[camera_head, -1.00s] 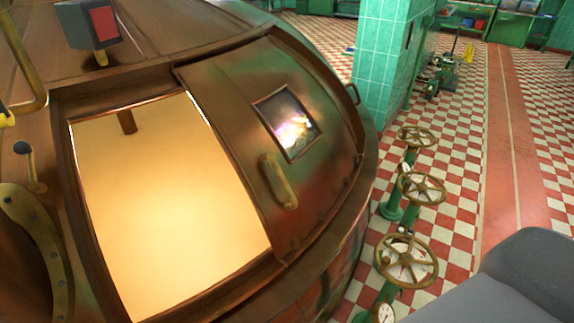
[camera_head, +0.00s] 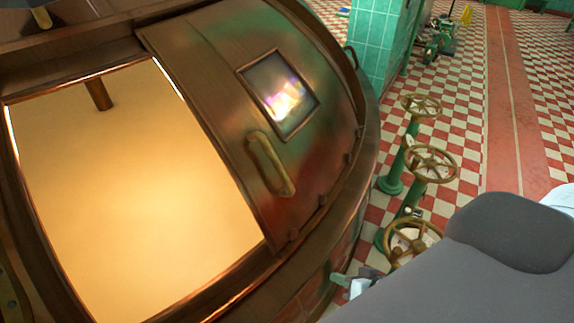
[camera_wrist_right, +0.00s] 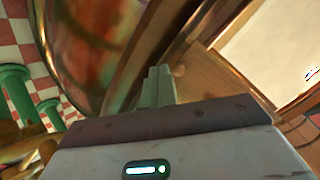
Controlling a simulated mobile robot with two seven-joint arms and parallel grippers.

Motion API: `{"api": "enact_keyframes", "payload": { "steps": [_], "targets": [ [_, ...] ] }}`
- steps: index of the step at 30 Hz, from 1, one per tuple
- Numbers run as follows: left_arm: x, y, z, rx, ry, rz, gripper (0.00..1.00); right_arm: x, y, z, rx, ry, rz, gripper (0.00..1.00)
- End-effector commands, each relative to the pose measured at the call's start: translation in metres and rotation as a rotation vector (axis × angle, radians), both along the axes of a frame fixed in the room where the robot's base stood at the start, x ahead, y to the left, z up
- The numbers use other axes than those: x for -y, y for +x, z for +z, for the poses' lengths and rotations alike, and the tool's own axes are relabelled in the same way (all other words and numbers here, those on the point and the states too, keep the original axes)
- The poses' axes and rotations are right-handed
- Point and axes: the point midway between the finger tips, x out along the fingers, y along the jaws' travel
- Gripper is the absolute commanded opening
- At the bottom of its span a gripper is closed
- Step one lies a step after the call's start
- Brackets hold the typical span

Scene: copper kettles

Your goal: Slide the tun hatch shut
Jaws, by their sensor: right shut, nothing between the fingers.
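The tun hatch (camera_head: 215,60) is a curved copper panel with a small square window (camera_head: 280,95) and a brass bar handle (camera_head: 270,163). It sits to the right of the tun's wide opening (camera_head: 130,190), which is uncovered and shows a glowing golden inside. My right gripper (camera_head: 340,281) is low in the head view, beside the tun's lower right rim and apart from the handle. In the right wrist view its fingers (camera_wrist_right: 157,86) are together and empty, pointing toward the copper wall. The opening also shows there at the upper right. My left gripper is not in view.
Several valve handwheels (camera_head: 430,162) on green posts stand on the checkered floor right of the tun. The nearest is close to my right arm. A green tiled pillar (camera_head: 374,40) stands behind the tun. The tun's raised rim (camera_head: 335,215) runs between my gripper and the hatch.

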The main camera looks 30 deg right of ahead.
Motion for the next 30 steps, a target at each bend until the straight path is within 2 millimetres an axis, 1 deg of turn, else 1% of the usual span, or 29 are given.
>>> {"api": "enact_keyframes", "payload": {
  "steps": [1, 3, 5, 6, 8, 9, 13, 15, 18, 21, 24, 30],
  "targets": [
    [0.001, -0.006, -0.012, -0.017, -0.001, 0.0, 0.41, 0.011, 0.02, -0.001, 0.008, 0.065, -0.029, 0.0],
    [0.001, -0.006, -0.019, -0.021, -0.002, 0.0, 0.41, 0.024, 0.048, 0.013, 0.031, 0.175, -0.069, 0.0],
    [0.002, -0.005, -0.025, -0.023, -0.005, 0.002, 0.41, 0.035, 0.072, 0.027, 0.053, 0.27, -0.095, 0.0],
    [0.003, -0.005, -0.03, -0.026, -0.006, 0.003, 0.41, 0.042, 0.087, 0.039, 0.07, 0.335, -0.109, 0.0],
    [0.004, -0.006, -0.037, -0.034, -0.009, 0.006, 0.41, 0.052, 0.109, 0.059, 0.097, 0.433, -0.124, 0.0],
    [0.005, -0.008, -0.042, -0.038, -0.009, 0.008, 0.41, 0.058, 0.122, 0.073, 0.117, 0.497, -0.129, 0.0],
    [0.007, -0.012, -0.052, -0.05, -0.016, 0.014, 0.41, 0.075, 0.155, 0.121, 0.173, 0.683, -0.126, 0.0],
    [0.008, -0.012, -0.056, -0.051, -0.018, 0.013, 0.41, 0.082, 0.166, 0.144, 0.197, 0.762, -0.116, 0.0],
    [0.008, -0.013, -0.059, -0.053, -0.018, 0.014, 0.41, 0.089, 0.176, 0.17, 0.221, 0.844, -0.101, 0.0],
    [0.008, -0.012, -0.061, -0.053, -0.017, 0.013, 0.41, 0.092, 0.181, 0.184, 0.234, 0.892, -0.091, 0.0],
    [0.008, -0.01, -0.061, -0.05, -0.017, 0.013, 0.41, 0.094, 0.182, 0.19, 0.238, 0.909, -0.086, 0.0],
    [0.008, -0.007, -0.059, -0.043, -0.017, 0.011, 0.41, 0.092, 0.185, 0.192, 0.239, 0.91, -0.085, 0.0]
  ]
}}
